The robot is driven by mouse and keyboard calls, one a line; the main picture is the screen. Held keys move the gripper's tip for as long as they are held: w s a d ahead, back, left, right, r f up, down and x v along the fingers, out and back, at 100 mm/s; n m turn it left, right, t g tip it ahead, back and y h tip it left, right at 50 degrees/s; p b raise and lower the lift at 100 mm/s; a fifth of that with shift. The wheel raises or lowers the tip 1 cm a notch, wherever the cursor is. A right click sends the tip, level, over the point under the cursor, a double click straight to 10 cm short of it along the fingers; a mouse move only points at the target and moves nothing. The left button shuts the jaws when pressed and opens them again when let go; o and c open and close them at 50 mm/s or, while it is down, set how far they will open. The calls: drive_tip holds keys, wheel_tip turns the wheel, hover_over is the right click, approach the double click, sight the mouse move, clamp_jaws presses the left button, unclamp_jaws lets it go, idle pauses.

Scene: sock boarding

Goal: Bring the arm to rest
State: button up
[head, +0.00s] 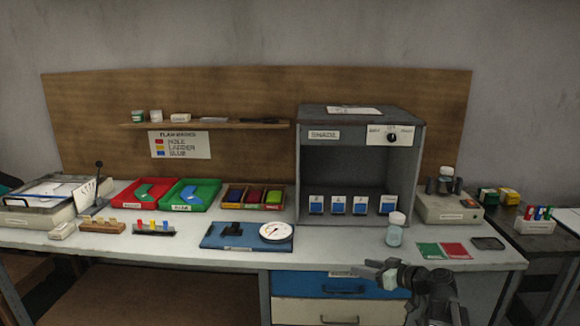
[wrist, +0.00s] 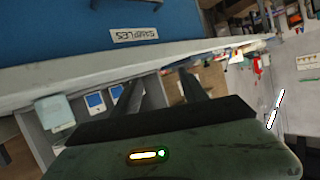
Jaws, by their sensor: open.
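My gripper (head: 370,274) is in front of the bench at the lower right of the head view, just below the front edge of the top. It points left, before the blue drawer (head: 305,283). In the wrist view the two dark fingers of my gripper (wrist: 160,88) stand apart with nothing between them. That view is turned over: the blue drawer front (wrist: 60,25), with its label, fills the top left. The bench edge (wrist: 50,75) runs across below it. My arm folds down to the right from the gripper in the head view.
The grey bench top (head: 340,255) carries a shade box (head: 310,120), a lidded jar (head: 394,235) near the front edge, red and green trays (head: 190,205), a blue board with a dial (head: 245,243), and flat green and red cards (head: 455,250). Floor space shows at right.

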drive_tip(key=s+a+f+g+h, duration=0.2)
drive_tip(key=s+a+f+g, duration=0.3)
drive_tip(key=a, duration=0.4)
drive_tip(key=s+a+f+g+h, duration=0.2)
drive_tip(key=s+a+f+g, duration=0.1)
drive_tip(key=s+a+f, duration=0.4)
drive_tip(key=s+d+f+m+g+h, duration=0.3)
drive_tip(key=s+d+f+m+h, duration=0.15)
drive_tip(key=d+m, duration=0.3)
wheel_tip(320, 180, up, 18)
drive_tip(key=p, duration=1.7)
drive_tip(key=shift+s+d+r+n, duration=0.15)
drive_tip(key=shift+s+d+n, duration=0.1)
drive_tip(key=shift+n, duration=0.1)
